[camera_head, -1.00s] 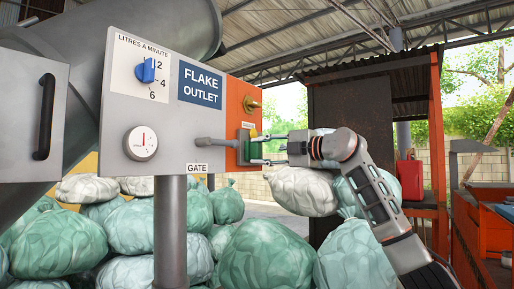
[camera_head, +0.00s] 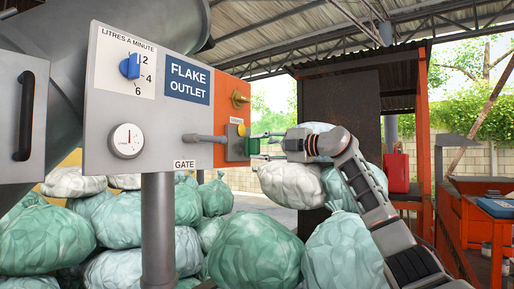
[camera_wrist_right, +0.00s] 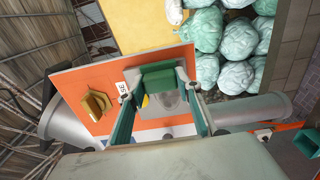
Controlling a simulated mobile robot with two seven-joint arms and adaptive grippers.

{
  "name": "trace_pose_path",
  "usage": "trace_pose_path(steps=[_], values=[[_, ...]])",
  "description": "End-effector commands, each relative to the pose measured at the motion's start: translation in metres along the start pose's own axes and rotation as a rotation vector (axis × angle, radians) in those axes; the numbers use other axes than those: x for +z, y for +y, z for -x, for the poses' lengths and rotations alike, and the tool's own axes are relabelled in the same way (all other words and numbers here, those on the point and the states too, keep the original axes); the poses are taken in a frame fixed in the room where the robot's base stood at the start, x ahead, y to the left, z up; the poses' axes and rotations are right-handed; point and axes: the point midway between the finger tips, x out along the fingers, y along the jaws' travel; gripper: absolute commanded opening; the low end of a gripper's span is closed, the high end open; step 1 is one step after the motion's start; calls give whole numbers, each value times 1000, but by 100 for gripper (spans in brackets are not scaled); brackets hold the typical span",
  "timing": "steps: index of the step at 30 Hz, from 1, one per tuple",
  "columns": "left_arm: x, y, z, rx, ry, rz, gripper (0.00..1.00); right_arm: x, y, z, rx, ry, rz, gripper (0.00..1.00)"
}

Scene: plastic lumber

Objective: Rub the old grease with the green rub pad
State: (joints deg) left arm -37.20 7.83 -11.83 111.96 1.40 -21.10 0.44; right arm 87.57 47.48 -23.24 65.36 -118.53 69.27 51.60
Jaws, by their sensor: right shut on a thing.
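My right gripper (camera_head: 264,146) is in front of the orange end of the flake outlet panel. It is shut on the green rub pad (camera_head: 253,147), which shows between both fingertips in the right wrist view (camera_wrist_right: 159,79). Behind the pad is a small grey plate (camera_head: 235,143) on the orange face. A dull greyish smear, seemingly the old grease (camera_wrist_right: 168,103), shows on this plate in the right wrist view, partly hidden by the pad. A narrow gap seems to separate pad and plate; contact is hard to tell. My left gripper is not in view.
A yellow knob (camera_head: 241,130) is on the plate and a brass fitting (camera_head: 239,99) is above it. The grey gate rod (camera_head: 205,138) runs left of the plate. Several filled bags (camera_head: 255,248) are piled below. A red can (camera_head: 397,170) stands at right.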

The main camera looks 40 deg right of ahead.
Motion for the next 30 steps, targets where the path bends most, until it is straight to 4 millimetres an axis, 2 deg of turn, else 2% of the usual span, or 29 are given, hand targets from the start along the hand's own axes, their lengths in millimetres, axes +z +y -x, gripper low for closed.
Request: trace_pose_path(steps=[5, 18, 26, 30], values=[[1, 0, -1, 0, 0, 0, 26, -1, 0, -1, 0, 1, 1, 17], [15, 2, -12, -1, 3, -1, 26, -35, -2, 0, -1, 1, 2, 17], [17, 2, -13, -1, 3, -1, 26, -44, -1, 1, -1, 1, 0, 17], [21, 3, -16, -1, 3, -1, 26, -54, -1, 0, 0, 2, 2, 17]])
